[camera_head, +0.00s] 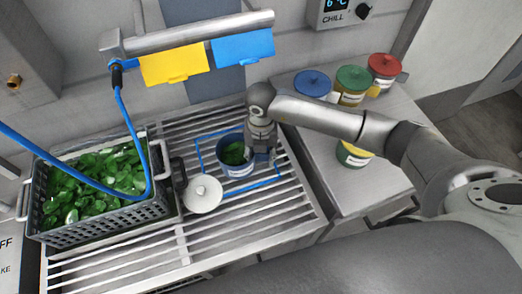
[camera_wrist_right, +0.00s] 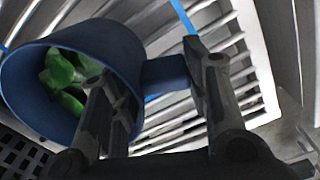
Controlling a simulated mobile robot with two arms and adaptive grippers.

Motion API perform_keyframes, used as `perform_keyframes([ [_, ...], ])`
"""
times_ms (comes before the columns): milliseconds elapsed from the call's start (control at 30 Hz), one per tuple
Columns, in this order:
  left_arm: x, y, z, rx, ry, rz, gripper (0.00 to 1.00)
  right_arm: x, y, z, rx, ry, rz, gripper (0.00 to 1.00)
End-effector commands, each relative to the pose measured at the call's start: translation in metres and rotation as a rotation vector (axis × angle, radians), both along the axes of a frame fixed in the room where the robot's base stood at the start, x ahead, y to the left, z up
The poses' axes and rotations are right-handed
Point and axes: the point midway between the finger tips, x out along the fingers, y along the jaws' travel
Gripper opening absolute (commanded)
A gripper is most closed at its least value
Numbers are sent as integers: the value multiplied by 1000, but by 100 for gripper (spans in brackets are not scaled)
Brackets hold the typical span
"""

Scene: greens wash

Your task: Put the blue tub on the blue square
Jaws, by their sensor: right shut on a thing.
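The blue tub (camera_head: 237,168), with green leaves inside, is within the outline of the blue square (camera_head: 263,186) on the slatted rack in the head view. I cannot tell whether its base touches the slats. My right gripper (camera_head: 259,154) is at the tub's right side and covers part of it and of the square. In the right wrist view, the tub (camera_wrist_right: 112,42) is at upper left, and its short handle (camera_wrist_right: 164,73) is between the two fingers, which are shut on it. My left gripper does not show.
A dark crate of leaves (camera_head: 100,222) stands left on the slatted rack (camera_head: 240,222). A round white piece (camera_head: 204,194) lies close left of the tub. Lidded tubs, including a green-lidded one (camera_head: 352,80), stand on the right counter. A blue hose (camera_head: 136,140) hangs over the crate.

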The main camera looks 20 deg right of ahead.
Motion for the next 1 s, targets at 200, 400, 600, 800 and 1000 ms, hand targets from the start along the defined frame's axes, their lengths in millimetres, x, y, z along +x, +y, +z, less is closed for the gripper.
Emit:
perform_keyframes([
  [200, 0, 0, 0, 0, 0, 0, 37, 0, 0, -2, 1, -1, 1, 8],
  [400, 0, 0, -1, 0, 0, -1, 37, 0, 0, -3, -1, 0, 0, 53],
  [600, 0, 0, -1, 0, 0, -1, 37, 0, 0, -3, -1, 0, 0, 65],
  [800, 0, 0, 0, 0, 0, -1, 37, 0, 0, -2, -1, 0, 0, 65],
  [1000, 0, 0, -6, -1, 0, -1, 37, 1, 0, 14, 0, -4, 2, 65],
])
